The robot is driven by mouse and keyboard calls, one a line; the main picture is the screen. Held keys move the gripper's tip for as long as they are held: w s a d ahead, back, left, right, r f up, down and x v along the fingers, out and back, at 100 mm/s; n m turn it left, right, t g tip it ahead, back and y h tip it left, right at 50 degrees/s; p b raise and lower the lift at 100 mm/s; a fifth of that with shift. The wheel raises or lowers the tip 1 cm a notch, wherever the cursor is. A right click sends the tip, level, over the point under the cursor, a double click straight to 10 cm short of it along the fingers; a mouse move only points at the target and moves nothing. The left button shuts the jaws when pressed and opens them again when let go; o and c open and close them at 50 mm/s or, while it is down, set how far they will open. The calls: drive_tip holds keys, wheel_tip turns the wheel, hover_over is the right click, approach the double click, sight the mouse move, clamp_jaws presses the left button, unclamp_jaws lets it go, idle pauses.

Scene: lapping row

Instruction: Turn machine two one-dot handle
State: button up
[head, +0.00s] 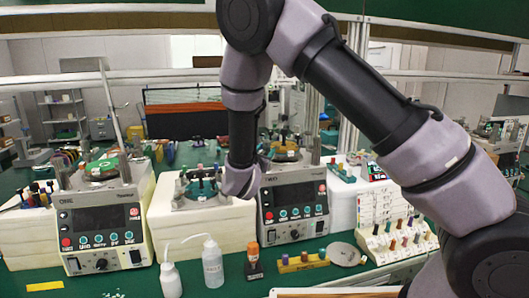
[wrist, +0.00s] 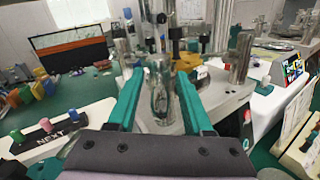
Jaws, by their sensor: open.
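Machine two (head: 292,208) is a white unit with a dark control panel, right of centre in the head view; its label is too small to read surely. My gripper (head: 200,184) is over the metal fixture plate (head: 190,204) just left of that panel. In the wrist view my gripper (wrist: 160,78) is open, with teal fingers either side of a shiny metal cylinder (wrist: 161,95). Contact cannot be told. Other metal posts (wrist: 240,58) stand on the plate. No dot marking is legible, so I cannot tell which part is the one-dot handle.
Another machine (head: 102,235) stands at the left. Two white bottles (head: 212,263) and an orange-capped bottle (head: 253,262) stand in front. A rack with coloured pegs (head: 398,243) is at right. A strip with coloured knobs marked NEXT (wrist: 48,136) shows at lower left in the wrist view.

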clamp_jaws()
idle(1.4)
